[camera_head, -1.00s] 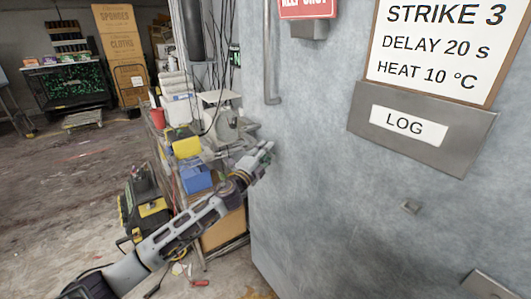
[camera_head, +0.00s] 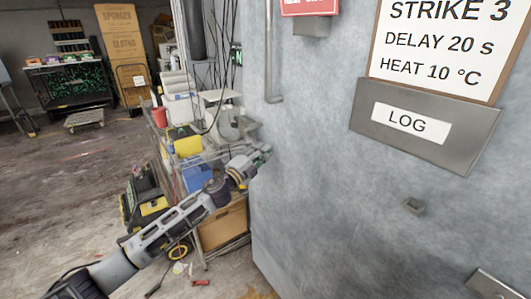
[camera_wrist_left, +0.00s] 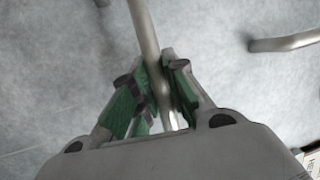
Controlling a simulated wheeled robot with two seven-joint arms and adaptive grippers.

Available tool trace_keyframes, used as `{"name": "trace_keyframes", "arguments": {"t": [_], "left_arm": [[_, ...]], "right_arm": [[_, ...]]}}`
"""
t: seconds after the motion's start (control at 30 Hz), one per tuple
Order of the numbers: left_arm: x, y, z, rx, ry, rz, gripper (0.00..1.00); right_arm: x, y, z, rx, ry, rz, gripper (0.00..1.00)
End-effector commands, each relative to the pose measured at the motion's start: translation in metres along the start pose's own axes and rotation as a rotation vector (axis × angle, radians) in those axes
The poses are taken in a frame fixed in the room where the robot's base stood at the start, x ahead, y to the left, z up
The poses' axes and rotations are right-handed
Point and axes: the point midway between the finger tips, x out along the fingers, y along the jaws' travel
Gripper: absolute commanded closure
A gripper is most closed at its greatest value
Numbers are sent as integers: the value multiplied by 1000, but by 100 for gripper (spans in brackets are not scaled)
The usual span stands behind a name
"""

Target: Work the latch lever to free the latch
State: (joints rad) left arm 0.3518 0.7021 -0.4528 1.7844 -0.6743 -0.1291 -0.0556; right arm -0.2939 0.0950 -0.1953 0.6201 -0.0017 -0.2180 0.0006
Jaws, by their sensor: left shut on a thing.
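The latch lever (camera_wrist_left: 147,30) shows in the left wrist view as a smooth metal rod running down from the top between my green finger pads. My left gripper (camera_wrist_left: 158,85) is shut around this rod. In the head view the left gripper (camera_head: 261,157) is at the left edge of the grey freezer door (camera_head: 330,180), below the long vertical handle (camera_head: 269,50). The lever cannot be made out there, hidden at the gripper. The latch itself is not clearly visible. My right gripper is in neither view.
A bent metal bar (camera_wrist_left: 285,42) stands off the pale surface at upper right in the wrist view. A LOG holder (camera_head: 462,148) and a notice board (camera_head: 440,45) are on the door. A cluttered bench (camera_head: 200,150) stands close behind my left arm. Open floor (camera_head: 70,185) lies left.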

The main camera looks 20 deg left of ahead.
Motion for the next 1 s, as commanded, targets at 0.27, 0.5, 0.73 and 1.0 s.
{"name": "trace_keyframes", "arguments": {"t": [0.27,0.5,0.73,1.0], "left_arm": [[-15,0,10,-13,84,10,100],[-25,-3,16,-27,155,15,100],[-35,-5,24,-40,220,21,100],[-41,-8,28,-49,267,23,100]], "right_arm": [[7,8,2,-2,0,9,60],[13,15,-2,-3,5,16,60],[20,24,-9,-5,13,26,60],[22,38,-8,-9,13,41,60]]}}
